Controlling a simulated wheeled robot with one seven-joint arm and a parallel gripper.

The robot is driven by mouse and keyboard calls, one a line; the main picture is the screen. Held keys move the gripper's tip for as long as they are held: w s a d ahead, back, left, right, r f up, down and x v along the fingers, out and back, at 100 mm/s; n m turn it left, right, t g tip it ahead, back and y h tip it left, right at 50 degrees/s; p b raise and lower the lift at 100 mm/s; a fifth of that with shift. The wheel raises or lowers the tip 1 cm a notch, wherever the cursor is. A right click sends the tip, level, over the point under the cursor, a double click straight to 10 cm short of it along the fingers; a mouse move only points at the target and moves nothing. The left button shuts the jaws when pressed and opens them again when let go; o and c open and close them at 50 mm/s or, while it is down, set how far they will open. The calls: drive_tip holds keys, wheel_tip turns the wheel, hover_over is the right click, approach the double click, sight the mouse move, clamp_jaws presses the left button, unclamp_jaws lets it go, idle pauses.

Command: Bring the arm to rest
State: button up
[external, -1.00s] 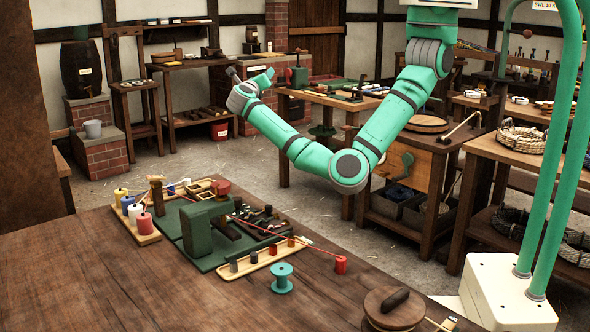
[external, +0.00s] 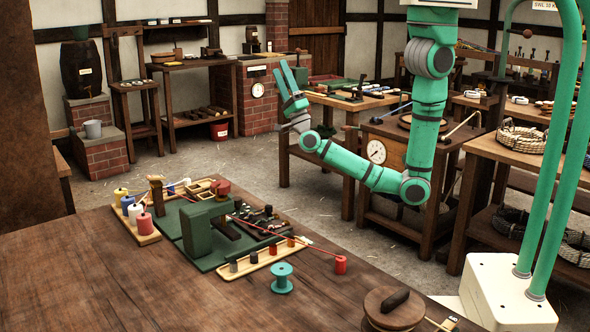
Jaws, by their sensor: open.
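My gripper (external: 290,78) is in the upper middle of the external view, at the end of my teal arm. Its two fingers point upward and stand apart, with nothing between them. It is raised in the air, well clear of the front table, and overlaps the view of the brick pillar and a far workbench behind it. My arm (external: 375,173) hangs from its shoulder at the top, bends at a low elbow and reaches up to the left.
The front wooden table (external: 120,275) bears a green rope machine (external: 207,225), several thread spools and a teal spool (external: 282,278). A workbench (external: 375,102) and a wooden cabinet with a dial (external: 376,151) stand behind my arm. Open floor (external: 230,170) lies to the left.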

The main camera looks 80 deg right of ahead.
drive_tip(key=s+a+f+n+g+y, duration=0.2)
drive_tip(key=s+a+f+n+y, duration=0.3)
drive_tip(key=s+f, duration=0.4)
drive_tip(key=s+a+f+n+g+y, duration=0.3)
drive_tip(key=s+a+f+n+y, duration=0.2)
drive_tip(key=s+f+n+y, duration=0.2)
drive_tip(key=s+a+f+n+g+y, duration=0.3)
drive_tip(key=s+a+f+n+y, duration=0.2)
drive_tip(key=s+f+n, duration=0.4)
drive_tip(key=s+f+y, duration=0.1)
drive_tip(key=s+f, duration=0.2)
drive_tip(key=s, duration=0.1)
drive_tip(key=shift+y, duration=0.4)
drive_tip(key=shift+s+f, duration=0.1)
drive_tip(key=shift+c, duration=0.3)
idle(0.7)
